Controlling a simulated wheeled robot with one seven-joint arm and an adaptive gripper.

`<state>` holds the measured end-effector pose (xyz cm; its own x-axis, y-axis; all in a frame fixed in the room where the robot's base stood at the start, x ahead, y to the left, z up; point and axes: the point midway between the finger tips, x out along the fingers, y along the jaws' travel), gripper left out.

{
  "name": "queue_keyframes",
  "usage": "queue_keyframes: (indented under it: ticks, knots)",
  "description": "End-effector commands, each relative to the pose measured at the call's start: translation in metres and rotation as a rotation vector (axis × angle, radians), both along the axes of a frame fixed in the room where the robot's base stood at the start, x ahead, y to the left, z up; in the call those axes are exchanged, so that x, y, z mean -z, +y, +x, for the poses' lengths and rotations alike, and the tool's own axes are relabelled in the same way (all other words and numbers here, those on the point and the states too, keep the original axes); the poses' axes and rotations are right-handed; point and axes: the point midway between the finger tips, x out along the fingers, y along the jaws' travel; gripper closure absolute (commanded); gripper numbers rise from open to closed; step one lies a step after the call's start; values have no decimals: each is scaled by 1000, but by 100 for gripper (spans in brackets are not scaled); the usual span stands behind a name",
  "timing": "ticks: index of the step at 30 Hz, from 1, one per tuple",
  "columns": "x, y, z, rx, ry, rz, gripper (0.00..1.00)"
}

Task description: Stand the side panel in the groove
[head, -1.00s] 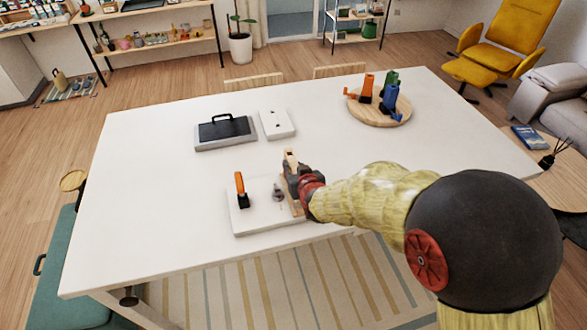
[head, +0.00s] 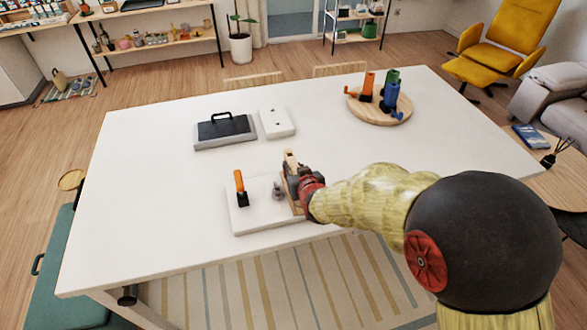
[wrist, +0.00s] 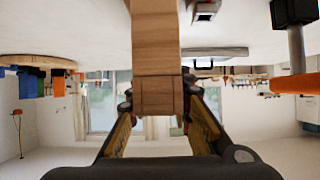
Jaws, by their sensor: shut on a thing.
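The side panel (head: 290,158) is a light wooden board. In the head view it stands roughly upright at the right side of a white base board (head: 255,220), partly behind my gripper. My gripper (head: 298,178) is shut on it. In the wrist view the panel (wrist: 157,45) runs between my two fingers (wrist: 160,115). An orange-handled clamp (head: 240,183) stands on the left part of the base board, and a small grey fitting (head: 278,191) sits near the panel. The groove and the panel's lower edge are hidden, so I cannot tell whether it is seated.
On the white table (head: 150,225), a grey tray with a black-handled lid (head: 224,130) and a white block (head: 277,123) lie behind the base board. A round wooden board (head: 376,117) with orange, green and blue clamps stands back right. The table's left side is clear.

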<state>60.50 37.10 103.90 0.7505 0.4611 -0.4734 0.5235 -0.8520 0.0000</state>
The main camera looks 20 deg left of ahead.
Motion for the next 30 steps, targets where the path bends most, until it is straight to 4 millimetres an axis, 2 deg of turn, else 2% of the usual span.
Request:
queue_keyframes:
  ticks: [30]
  knots:
    - [22,0,1,0,-3,2,100]
